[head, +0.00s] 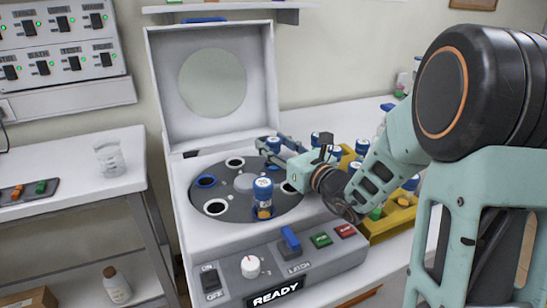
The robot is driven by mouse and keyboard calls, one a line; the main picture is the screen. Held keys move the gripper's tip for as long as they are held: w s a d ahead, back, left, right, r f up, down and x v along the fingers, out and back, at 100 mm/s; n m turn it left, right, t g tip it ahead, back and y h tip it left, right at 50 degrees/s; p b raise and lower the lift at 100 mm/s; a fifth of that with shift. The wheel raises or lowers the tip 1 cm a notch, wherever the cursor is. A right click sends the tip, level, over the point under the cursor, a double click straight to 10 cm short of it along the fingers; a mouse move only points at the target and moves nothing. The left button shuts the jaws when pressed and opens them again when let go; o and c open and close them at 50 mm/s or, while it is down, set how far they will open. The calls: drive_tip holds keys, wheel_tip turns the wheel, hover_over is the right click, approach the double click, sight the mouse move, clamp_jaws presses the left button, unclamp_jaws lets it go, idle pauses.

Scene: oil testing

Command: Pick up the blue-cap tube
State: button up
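A blue-cap tube (263,195) with amber contents stands upright in the front of the dark rotor (235,208) inside the open centrifuge. A second blue cap (273,144) shows at the back of the rotor. My gripper (273,154) reaches in from the right over the rotor's back right, its fingers close beside this second cap. The fingers and wrist hide part of it, so I cannot tell whether they touch or grip it. More blue-cap tubes (335,152) stand in the yellow rack (385,226) on the right, partly behind my arm.
The centrifuge lid (212,95) stands open at the back. Its front panel has a READY display (274,293), a knob and several switches. A glass beaker (110,158) stands on the left bench. Several rotor holes look empty.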

drive_tip(key=c, duration=0.9)
